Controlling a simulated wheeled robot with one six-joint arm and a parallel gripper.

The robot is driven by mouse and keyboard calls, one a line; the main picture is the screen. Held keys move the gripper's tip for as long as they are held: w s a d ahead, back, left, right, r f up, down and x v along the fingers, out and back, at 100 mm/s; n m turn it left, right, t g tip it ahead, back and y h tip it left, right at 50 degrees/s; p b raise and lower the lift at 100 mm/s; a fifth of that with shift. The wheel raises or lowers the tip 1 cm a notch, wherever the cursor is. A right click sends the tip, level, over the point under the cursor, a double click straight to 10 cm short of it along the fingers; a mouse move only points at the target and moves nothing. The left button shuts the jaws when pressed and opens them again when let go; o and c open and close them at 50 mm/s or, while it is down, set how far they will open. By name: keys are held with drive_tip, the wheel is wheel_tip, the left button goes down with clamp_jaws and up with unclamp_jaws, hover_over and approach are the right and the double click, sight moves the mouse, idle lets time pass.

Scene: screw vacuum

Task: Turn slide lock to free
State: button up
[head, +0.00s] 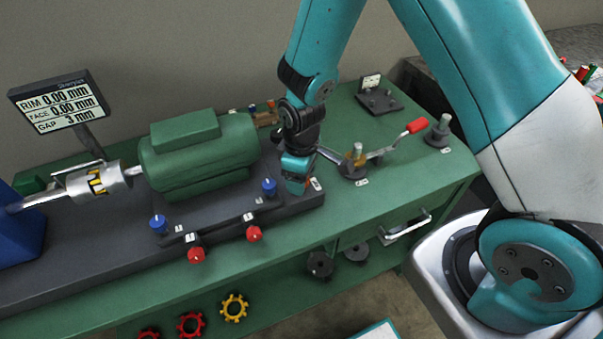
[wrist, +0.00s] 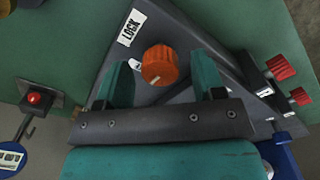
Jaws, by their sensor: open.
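The slide lock shows in the wrist view as an orange ribbed knob (wrist: 160,65) on a dark grey base plate. A white label reading LOCK (wrist: 131,27) lies beside it, and a small white mark sits at the knob's left edge. My gripper (wrist: 161,70) is open, with one teal finger on each side of the knob. I cannot tell whether either finger touches it. In the head view my gripper (head: 297,180) points down at the right end of the dark base, and the knob is hidden behind it.
A green motor (head: 198,152) stands left of my gripper, with blue knobs (head: 269,187) and red knobs (head: 254,234) near it. A red-handled wrench (head: 400,138) lies to the right. A display (head: 58,103) stands at the left. The bench's right front (head: 400,190) is clear.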

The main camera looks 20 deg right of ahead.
drive_tip(key=shift+r, duration=0.1)
wheel_tip(320, 180, up, 17)
drive_tip(key=b, duration=0.1)
drive_tip(key=shift+r, duration=0.15)
idle(0.5)
drive_tip(key=s+a+r+m+y, duration=0.1)
drive_tip(key=s+r, duration=0.3)
drive_tip(key=s, duration=0.5)
drive_tip(key=s+a+r+m+y, duration=0.1)
drive_tip(key=s+a+r+y, duration=0.2)
drive_tip(key=s, duration=0.6)
drive_tip(key=shift+s+a+r, duration=0.25)
drive_tip(key=shift+s+r, duration=0.15)
drive_tip(key=shift+r, duration=0.25)
